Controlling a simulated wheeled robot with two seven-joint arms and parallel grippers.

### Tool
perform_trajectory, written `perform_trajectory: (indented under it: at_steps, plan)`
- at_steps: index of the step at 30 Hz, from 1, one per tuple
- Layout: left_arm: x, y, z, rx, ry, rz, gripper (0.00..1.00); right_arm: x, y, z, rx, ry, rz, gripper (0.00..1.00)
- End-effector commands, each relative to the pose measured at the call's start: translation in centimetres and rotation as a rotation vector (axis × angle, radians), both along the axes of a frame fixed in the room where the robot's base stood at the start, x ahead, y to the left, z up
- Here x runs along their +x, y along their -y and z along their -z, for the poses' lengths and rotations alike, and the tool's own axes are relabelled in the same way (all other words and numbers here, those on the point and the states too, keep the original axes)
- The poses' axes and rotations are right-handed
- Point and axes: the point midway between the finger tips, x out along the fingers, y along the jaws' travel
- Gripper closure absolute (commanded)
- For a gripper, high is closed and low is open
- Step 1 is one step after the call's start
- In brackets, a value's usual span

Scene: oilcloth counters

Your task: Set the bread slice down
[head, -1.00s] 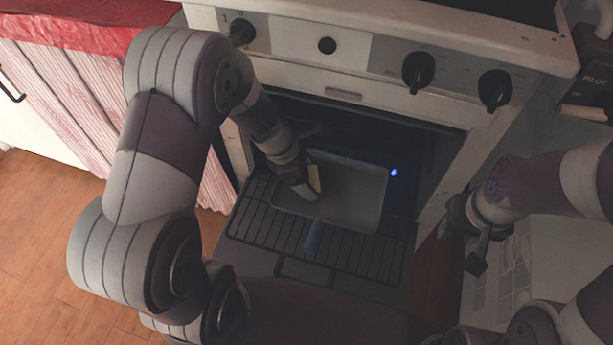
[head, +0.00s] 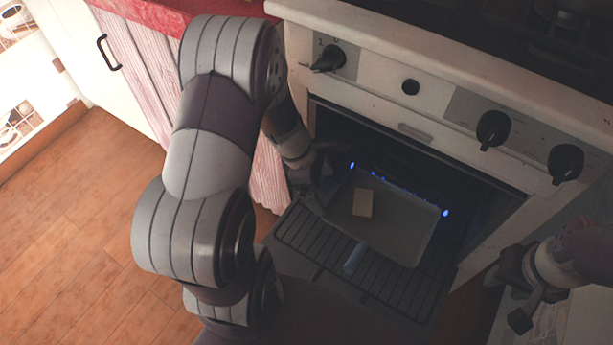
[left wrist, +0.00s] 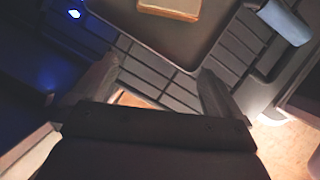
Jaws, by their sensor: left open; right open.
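The bread slice (head: 362,203) lies flat on a grey baking tray (head: 398,243), toward the tray's left side. The tray sits on the oven rack (head: 305,240), inside the open oven. My left gripper (head: 318,183) is open and empty at the left of the tray, apart from the bread; its fingers are dim in the head view. In the left wrist view the open fingers (left wrist: 155,85) show over the rack bars, with the bread (left wrist: 170,8) at the top edge. My right gripper (head: 515,292) is open and empty at the lower right, outside the oven.
Blue gas flames (head: 445,212) burn at the back of the oven. The stove front with its knobs (head: 493,130) is above the opening. A pink curtained cabinet (head: 128,60) stands to the left. The wooden floor (head: 70,235) is clear at left.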

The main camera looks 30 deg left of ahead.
Motion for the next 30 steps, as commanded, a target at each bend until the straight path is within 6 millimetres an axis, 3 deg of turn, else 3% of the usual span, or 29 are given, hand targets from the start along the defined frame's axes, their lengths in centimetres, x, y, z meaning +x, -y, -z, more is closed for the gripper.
perform_trajectory:
  at_steps: [4, 7, 9, 11, 15, 18, 21, 30]
  plan:
    - [-0.9, -2.5, -0.2, 0.000, -0.001, -0.004, 0.00, 0.0, 0.0, -0.8, 0.000, 0.000, 0.000, 0.57]
    - [-1.3, -3.3, -0.1, 0.001, 0.001, 0.005, 0.00, 0.0, 0.0, -1.0, 0.000, 0.000, 0.000, 0.57]
    - [-1.5, -3.0, -0.8, 0.032, 0.021, 0.112, 0.00, 0.0, 0.0, -1.0, 0.000, 0.000, 0.000, 0.57]
    - [-2.0, -2.0, -2.5, 0.101, 0.066, 0.352, 0.00, 0.0, 0.0, -1.0, 0.000, 0.000, 0.000, 0.57]
    - [-4.1, 1.0, -7.1, 0.313, 0.219, 1.173, 0.00, 0.0, 0.0, -0.9, 0.000, 0.000, 0.000, 0.57]
    - [-5.4, 2.2, -9.2, 0.423, 0.303, 1.629, 0.00, 0.0, 0.0, -0.9, 0.000, 0.000, 0.000, 0.57]
    - [-6.1, 2.7, -10.0, 0.478, 0.344, 1.867, 0.00, 0.0, 0.0, -0.9, 0.000, 0.000, 0.000, 0.57]
    - [-6.1, 2.7, -10.3, 0.489, 0.350, 1.908, 0.00, 0.0, 0.0, -1.0, 0.000, 0.000, 0.000, 0.57]
